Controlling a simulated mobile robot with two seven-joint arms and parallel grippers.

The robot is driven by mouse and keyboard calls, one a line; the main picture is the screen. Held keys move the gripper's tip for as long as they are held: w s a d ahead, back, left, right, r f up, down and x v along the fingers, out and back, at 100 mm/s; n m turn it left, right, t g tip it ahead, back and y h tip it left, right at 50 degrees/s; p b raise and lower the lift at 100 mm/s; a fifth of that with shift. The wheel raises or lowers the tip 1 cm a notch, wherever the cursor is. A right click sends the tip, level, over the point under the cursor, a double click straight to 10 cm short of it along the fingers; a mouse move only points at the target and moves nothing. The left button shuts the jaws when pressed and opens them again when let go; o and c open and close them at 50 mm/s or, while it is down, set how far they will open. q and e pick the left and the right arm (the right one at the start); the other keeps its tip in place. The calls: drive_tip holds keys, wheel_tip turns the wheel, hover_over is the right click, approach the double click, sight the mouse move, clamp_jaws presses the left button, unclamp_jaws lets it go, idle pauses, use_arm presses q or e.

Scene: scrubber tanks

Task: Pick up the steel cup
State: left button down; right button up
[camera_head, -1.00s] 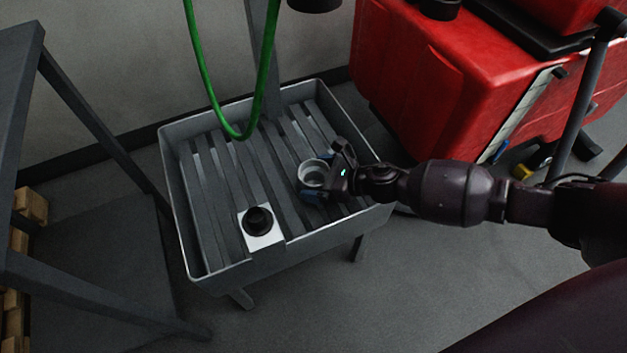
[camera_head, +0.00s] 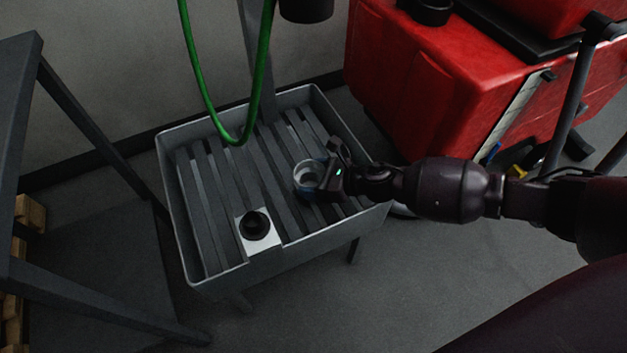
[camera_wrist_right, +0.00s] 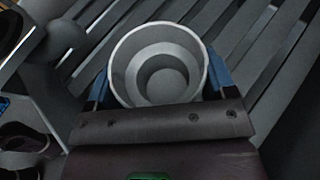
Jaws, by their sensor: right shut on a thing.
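The steel cup (camera_head: 307,173) is a small grey round cup, open end up, over the right part of the slatted grey tray stand (camera_head: 171,215). My right gripper (camera_head: 318,178) reaches in from the right and is shut on the cup. In the right wrist view the cup (camera_wrist_right: 160,66) sits between the two blue fingertips of the right gripper (camera_wrist_right: 158,84), one at each side. I cannot tell whether the cup's base touches the slats. My left gripper is not in view.
A black round piece on a white square plate (camera_head: 245,242) sits at the tray's front edge. A green hose (camera_head: 196,75) hangs over the tray. A red machine (camera_head: 425,90) stands behind at the right. A dark metal frame (camera_head: 85,105) stands at the left.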

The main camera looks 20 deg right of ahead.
use_arm(q)
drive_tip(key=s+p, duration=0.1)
drive_tip(key=p, duration=0.3)
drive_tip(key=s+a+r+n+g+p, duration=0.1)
drive_tip(key=p, duration=0.3)
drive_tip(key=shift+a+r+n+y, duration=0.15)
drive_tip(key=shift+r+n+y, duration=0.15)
use_arm(e)
wheel_tip(320, 180, up, 18)
drive_tip(key=shift+r, duration=0.25)
drive_tip(key=s+a+r+m+t+h+p, duration=0.2)
drive_tip(key=s+r+p, duration=0.15)
drive_tip(key=r, duration=0.35)
drive_tip(key=s+a+r+m+t+h+p, duration=0.1)
drive_tip(key=s+r+m+h+p, duration=0.15)
drive_tip(key=s+r, duration=0.35)
use_arm(q)
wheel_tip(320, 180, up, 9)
drive_tip(key=p, duration=0.4)
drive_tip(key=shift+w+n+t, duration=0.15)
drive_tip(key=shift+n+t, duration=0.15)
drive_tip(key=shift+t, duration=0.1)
use_arm(e)
drive_tip(key=s+d+r+m+t+h, duration=0.1)
drive_tip(key=s+d+r+m+h, duration=0.4)
drive_tip(key=s+r, duration=0.5)
drive_tip(key=shift+v, duration=0.9)
